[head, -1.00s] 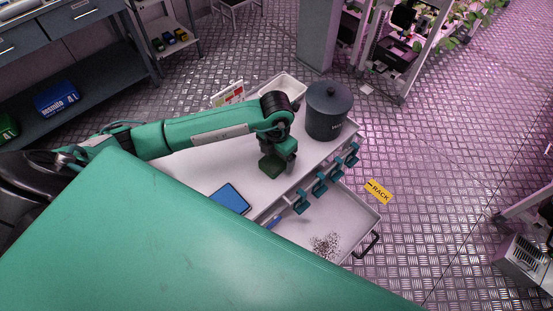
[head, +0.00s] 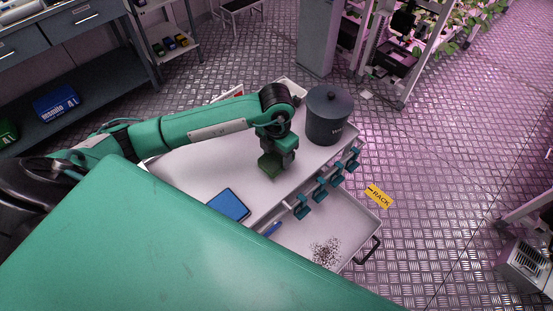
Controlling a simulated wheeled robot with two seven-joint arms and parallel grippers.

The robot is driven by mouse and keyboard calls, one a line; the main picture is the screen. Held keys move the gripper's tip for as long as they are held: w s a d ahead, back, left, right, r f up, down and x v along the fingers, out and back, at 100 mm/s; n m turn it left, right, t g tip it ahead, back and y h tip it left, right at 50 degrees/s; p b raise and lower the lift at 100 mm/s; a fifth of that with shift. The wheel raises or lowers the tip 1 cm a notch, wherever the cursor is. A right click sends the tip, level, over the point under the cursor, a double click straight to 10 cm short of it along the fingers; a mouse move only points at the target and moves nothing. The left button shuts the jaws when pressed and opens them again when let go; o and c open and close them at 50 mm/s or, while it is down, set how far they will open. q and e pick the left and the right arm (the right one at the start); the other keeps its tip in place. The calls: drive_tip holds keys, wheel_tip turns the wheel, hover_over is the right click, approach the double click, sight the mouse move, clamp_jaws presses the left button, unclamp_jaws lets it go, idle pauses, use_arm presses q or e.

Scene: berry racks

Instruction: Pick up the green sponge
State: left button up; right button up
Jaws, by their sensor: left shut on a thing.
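The green sponge (head: 269,167) is a small dark green block over the white top of the cart (head: 205,165). My left gripper (head: 275,155) points down from the end of the green arm and is shut on the sponge. The sponge looks close to the cart top; I cannot tell whether it is just clear of it. The fingertips are partly hidden by the gripper body. My right gripper is not in view.
A dark lidded bin (head: 327,118) stands right of the gripper. A blue pad (head: 228,205) lies to the front left. Several teal clips (head: 321,189) line the cart edge above an open drawer (head: 350,212) with dark specks. A white tray (head: 291,87) is behind my arm.

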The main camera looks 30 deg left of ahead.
sight(277, 156)
use_arm(q)
wheel_tip(277, 156, up, 17)
drive_tip(key=b, duration=0.2)
drive_tip(key=shift+f, duration=0.2)
